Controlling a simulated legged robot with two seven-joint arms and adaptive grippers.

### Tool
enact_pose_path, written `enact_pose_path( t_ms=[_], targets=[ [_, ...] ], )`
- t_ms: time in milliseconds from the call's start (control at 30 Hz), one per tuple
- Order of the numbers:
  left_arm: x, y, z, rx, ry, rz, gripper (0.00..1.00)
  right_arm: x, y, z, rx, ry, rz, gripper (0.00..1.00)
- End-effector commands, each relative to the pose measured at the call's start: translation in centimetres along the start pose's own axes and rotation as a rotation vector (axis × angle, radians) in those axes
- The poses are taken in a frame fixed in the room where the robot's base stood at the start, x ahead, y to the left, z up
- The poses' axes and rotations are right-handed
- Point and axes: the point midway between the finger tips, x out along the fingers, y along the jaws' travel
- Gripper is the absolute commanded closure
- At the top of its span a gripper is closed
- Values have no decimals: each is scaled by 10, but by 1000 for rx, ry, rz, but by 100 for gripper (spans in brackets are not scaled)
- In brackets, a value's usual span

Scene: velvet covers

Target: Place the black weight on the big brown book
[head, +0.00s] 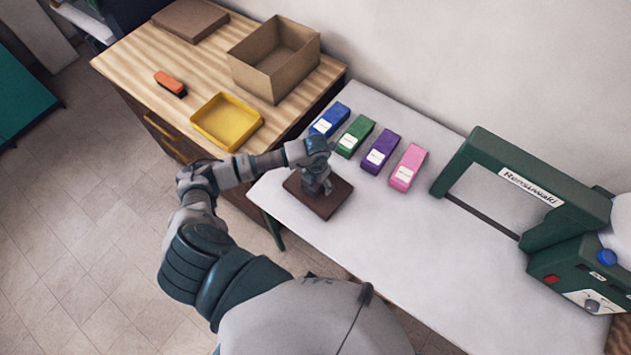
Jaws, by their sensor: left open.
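A brown book (333,205) lies flat on the white table (420,255), near its left edge. My left gripper (324,191) is over the middle of the book, pointing down, with its fingers open. The gripper and wrist cover part of the book. I cannot make out the black weight; a dark shape between and below the fingers is too small to tell from the gripper itself. My right gripper is not in view.
Blue (330,119), green (355,136), purple (381,151) and pink (408,167) bundles line the table's back. A green machine (560,235) stands right. The wooden desk holds a yellow tray (226,143), an open cardboard box (250,75), an orange-black item (170,84) and a flat brown block (190,19).

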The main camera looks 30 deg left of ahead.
Motion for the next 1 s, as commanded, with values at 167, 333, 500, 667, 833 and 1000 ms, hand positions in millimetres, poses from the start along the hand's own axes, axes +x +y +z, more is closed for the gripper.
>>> enact_pose_path(
  t_ms=[167, 333, 500, 667, 833, 1000],
  targets=[
    [-6, 2, 0, -1, -1, -2, 13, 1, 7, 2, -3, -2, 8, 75],
    [-36, 2, 1, 0, -5, -1, 13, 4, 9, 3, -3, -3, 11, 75],
    [-75, 2, 1, 1, -6, 0, 13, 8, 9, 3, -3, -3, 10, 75],
    [-104, 1, 1, 0, -5, 0, 13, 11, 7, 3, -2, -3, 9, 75],
    [-118, 1, 0, -1, -1, 0, 13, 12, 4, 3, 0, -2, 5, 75],
    [-120, 1, 0, -1, 1, -1, 13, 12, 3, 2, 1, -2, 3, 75]
  ],
)
